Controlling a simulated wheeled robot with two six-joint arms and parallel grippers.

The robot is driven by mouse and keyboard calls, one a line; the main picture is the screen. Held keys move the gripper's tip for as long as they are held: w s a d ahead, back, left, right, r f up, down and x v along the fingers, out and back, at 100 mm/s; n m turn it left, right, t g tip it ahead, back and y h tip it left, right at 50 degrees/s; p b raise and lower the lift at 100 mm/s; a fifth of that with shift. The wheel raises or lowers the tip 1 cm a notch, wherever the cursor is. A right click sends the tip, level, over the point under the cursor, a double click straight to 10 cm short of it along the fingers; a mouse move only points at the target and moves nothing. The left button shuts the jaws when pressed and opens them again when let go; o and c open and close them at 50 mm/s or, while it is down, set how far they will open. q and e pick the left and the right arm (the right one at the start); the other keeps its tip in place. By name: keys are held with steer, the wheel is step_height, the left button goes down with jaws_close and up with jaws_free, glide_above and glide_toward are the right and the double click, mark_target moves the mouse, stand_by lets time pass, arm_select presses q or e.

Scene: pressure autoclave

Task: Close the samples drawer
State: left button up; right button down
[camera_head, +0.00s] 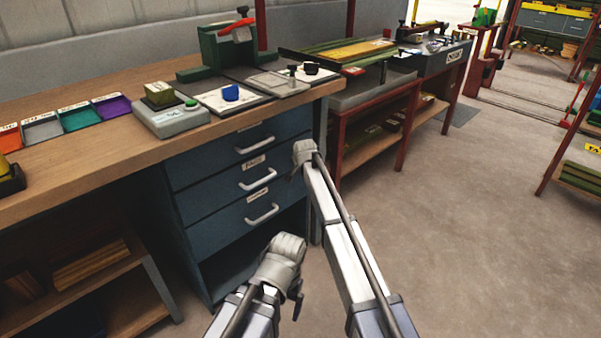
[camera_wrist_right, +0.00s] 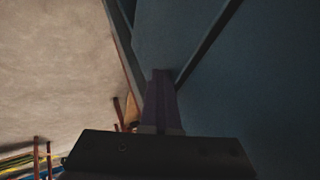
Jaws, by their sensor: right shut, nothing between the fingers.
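A dark blue cabinet under the wooden bench has three drawers: top (camera_head: 240,144), middle (camera_head: 245,180) and bottom (camera_head: 250,214). Each has a pale handle and a small label that I cannot read, so I cannot tell which is the samples drawer. Their fronts look about flush with each other. My right arm reaches to the cabinet's right front edge; its gripper is hidden in the head view. In the right wrist view the right gripper (camera_wrist_right: 161,78) is shut and empty, close to dark blue panels (camera_wrist_right: 240,90); contact is unclear.
Below the drawers is a dark open compartment (camera_head: 240,265). The wooden bench (camera_head: 80,165) carries coloured trays, a scale and a green device. A red-legged table (camera_head: 375,100) stands right of the cabinet. The concrete floor (camera_head: 480,220) at the right is clear.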

steer(key=s+d+r+p, duration=0.3)
steer(key=s+r+p, duration=0.5)
steer(key=shift+s+d, duration=0.2)
steer(key=shift+s, duration=0.2)
steer(key=s+d+f+n+g+h, duration=0.1)
steer(key=s+d+n+g, duration=0.2)
steer(key=s, duration=1.2)
steer(key=s+f+n+g+h, duration=0.15)
steer(key=s+n, duration=0.35)
steer(key=s, duration=1)
steer(key=s+d+f+n+g, duration=0.2)
steer(key=s+n+g, duration=0.15)
steer(key=s, duration=1.05)
step_height(320, 180, up, 31)
steer(key=w+p, duration=0.1)
steer(key=p, duration=3)
steer(key=shift+a, duration=0.25)
